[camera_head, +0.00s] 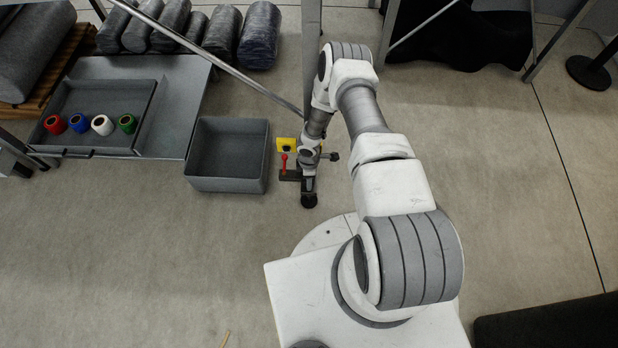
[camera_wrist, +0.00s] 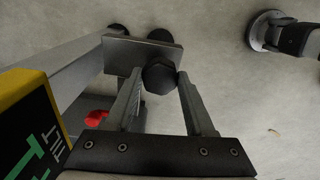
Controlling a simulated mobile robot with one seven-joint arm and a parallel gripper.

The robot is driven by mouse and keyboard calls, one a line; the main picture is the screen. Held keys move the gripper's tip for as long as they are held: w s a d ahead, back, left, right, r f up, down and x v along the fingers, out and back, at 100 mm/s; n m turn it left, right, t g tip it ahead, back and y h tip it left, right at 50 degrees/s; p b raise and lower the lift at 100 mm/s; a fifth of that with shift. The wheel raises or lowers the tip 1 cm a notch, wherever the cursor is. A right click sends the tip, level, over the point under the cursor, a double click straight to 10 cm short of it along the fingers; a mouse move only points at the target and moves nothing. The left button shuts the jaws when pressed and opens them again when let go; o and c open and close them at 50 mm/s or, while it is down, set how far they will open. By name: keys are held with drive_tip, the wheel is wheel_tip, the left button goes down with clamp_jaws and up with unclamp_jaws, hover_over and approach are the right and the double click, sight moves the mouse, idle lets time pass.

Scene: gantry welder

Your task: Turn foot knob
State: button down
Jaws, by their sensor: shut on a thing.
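My gripper (camera_wrist: 161,88) is shut on the black foot knob (camera_wrist: 160,75) in the wrist view, with one finger at each side of it. The knob stands in front of a grey metal plate (camera_wrist: 120,55). Another dark round end (camera_wrist: 160,35) shows behind the plate's top edge, and a third (camera_wrist: 118,29) is partly hidden there. In the head view my gripper (camera_head: 308,172) is low near the floor beside a gantry post; my wrist hides most of the held knob.
A red lever (camera_head: 284,163) and a yellow box (camera_head: 286,144) sit close left of my gripper. A grey bin (camera_head: 227,184) stands further left, beside a tray (camera_head: 95,95) with several coloured rolls. A slanted bar (camera_head: 240,75) crosses above. Floor in front is clear.

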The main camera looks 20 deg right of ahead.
drive_tip(key=n, duration=0.5)
drive_tip(key=shift+n, duration=0.4)
idle(0.4)
drive_tip(key=shift+c, duration=1.3)
unclamp_jaws()
drive_tip(key=shift+r, duration=0.1)
wheel_tip(320, 180, up, 17)
drive_tip(key=p, duration=0.6)
drive_tip(key=shift+p, duration=0.35)
drive_tip(key=shift+r, duration=0.1)
